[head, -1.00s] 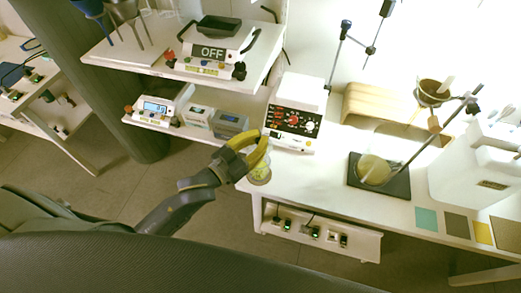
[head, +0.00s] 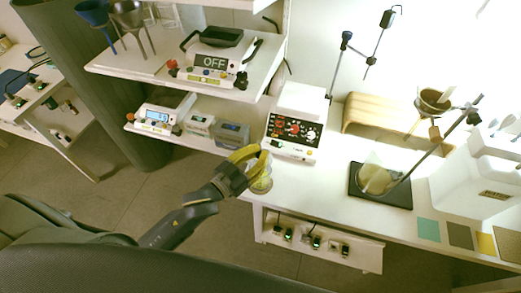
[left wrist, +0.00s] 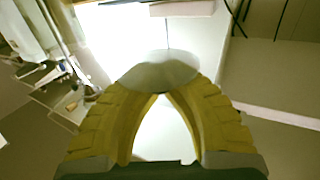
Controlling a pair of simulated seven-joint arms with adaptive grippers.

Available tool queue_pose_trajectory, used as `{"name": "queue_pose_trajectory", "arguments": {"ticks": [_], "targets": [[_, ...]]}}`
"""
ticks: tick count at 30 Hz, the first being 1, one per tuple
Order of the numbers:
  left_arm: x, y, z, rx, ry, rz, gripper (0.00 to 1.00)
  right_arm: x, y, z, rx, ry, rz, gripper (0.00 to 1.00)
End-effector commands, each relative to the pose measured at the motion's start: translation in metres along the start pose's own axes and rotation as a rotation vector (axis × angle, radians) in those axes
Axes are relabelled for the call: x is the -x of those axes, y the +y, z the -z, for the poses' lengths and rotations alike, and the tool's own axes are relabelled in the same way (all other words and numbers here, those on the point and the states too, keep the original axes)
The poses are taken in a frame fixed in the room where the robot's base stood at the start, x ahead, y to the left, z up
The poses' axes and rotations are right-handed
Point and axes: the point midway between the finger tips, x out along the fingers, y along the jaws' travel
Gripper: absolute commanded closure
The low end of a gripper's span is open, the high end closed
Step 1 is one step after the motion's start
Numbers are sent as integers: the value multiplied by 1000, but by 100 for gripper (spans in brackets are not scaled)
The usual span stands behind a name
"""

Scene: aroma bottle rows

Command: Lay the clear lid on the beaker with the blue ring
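My left gripper (head: 262,154) has yellow fingers and is over the white bench's left front corner in the head view. In the left wrist view the fingers (left wrist: 165,95) come together at a pale, see-through disc, which looks like the clear lid (left wrist: 160,70). The fingers appear shut on it. My right gripper is not in view.
A shelf with an OFF display unit (head: 213,63) is at the upper left. A black stand base (head: 400,196) with a rod is to the right. Bench between is clear.

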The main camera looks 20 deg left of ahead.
Motion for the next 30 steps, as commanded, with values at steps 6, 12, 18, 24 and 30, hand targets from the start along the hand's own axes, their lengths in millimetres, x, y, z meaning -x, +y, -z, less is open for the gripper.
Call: {"name": "queue_pose_trajectory", "arguments": {"ticks": [6,12,18,24,30], "targets": [[0,0,-19,1,-1,0,100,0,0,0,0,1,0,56],[-1,0,-33,0,-1,0,100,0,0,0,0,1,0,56],[-1,0,-43,-1,-1,0,100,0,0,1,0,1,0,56],[-1,0,-47,0,1,0,100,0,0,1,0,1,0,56],[-1,0,-48,-1,1,0,100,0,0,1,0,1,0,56]]}}
